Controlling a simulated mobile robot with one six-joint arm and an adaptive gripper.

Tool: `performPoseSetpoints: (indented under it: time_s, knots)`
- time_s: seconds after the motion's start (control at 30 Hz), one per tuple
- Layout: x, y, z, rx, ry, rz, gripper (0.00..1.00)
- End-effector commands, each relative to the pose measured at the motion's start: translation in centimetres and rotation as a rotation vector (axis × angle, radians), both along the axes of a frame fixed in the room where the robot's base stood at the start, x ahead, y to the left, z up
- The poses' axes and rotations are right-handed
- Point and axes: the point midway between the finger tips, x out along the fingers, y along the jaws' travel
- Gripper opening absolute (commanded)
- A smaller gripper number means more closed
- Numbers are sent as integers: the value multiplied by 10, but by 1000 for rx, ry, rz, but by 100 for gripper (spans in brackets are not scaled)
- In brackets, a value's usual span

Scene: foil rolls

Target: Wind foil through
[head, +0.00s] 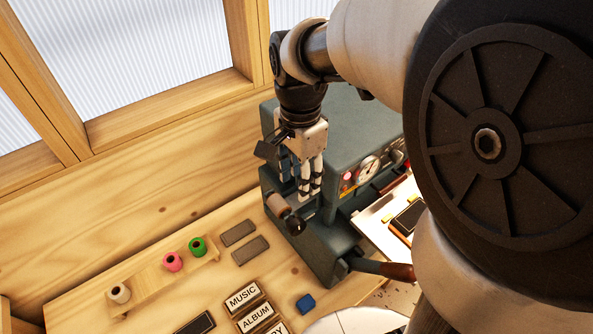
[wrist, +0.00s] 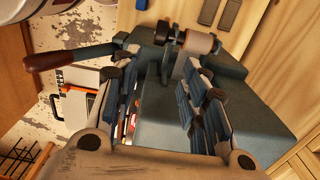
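A grey-green foil press (head: 345,125) stands on the bench, with a tan roll (head: 278,205) on a spindle at its left side. A black knob (head: 295,225) sits at the spindle's near end. In the wrist view the roll (wrist: 200,43) and knob (wrist: 162,32) lie beyond the fingertips. My gripper (head: 310,194) is above and slightly right of the knob, pointing down. In the wrist view my gripper (wrist: 160,72) has its fingers spread, with nothing between them. I cannot make out any foil strip leading from the roll.
A wooden rack (head: 150,287) holds white (head: 119,292), pink (head: 172,261) and green (head: 197,246) rolls. Word blocks (head: 243,298) and a small blue block (head: 306,303) lie at the front. The press lever (head: 395,271) juts out right.

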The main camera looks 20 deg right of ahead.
Motion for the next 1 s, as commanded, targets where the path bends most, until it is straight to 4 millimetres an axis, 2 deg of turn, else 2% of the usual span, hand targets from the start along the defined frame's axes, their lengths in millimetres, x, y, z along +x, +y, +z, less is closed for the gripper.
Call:
performPoseSetpoints:
  time_s: [0.7,0.83,1.0]
  knots:
    - [-2,-1,-144,2,6,-2,40]
    - [-1,-1,-160,2,5,-2,40]
    - [0,-1,-168,2,3,-2,40]
